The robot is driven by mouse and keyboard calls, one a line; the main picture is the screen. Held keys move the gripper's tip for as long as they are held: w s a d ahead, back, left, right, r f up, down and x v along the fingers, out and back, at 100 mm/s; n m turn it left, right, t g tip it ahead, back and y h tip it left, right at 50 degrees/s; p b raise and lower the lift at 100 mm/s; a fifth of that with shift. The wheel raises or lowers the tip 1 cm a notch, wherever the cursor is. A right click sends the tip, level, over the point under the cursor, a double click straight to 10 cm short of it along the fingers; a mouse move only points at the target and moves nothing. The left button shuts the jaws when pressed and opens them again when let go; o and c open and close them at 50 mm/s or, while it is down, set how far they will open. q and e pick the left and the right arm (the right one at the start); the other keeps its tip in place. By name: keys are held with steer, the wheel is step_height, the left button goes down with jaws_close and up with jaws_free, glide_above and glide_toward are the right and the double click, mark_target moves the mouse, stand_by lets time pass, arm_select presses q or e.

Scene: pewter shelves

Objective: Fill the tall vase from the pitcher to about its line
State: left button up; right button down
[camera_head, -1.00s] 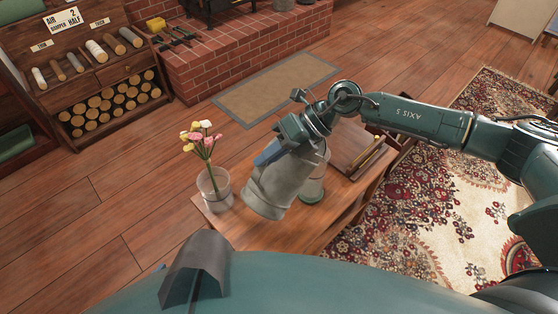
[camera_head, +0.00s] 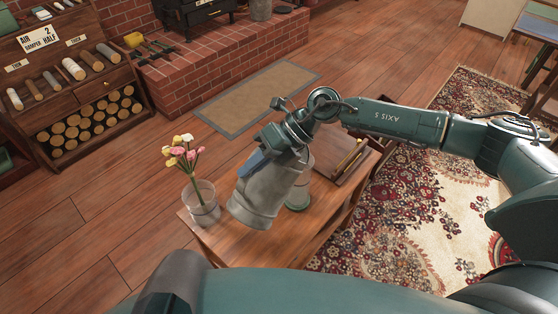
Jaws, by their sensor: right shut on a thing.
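My right gripper (camera_head: 275,147) is shut on a grey metal pitcher (camera_head: 264,190) above or at the small wooden table. The pitcher leans, its wide end toward the lower left; I cannot tell whether it touches the tabletop. A clear glass vase (camera_head: 203,207) with pink, yellow and white flowers (camera_head: 182,155) stands upright to its left, apart from it. A glass vessel with a green bottom (camera_head: 299,199) stands just right of the pitcher, partly hidden behind it. I cannot tell which glass is the tall vase, and no fill line shows. My left gripper is not in view.
The wooden table (camera_head: 228,241) also carries a brown tray (camera_head: 340,163) at its back right. A brick hearth (camera_head: 205,62), a log rack (camera_head: 90,118) and a mat (camera_head: 255,97) lie beyond. A patterned rug (camera_head: 400,220) is at the right. Open floor lies to the left.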

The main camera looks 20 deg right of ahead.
steer(key=shift+w+d+r+m+g+y+b, duration=0.1)
steer(key=shift+w+d+r+y+b, duration=0.15)
steer(key=shift+d+r+y+b, duration=0.25)
steer(key=shift+w+d+r+m+g+y+b, duration=0.1)
steer(key=shift+w+d+r+y+b, duration=0.15)
steer(key=shift+r, duration=0.5)
steer(key=shift+w+d+r+m+g+y+b, duration=0.1)
steer(key=shift+w+d+r+y+b, duration=0.1)
steer(key=shift+d+r+y+b, duration=0.3)
stand_by(6.2)
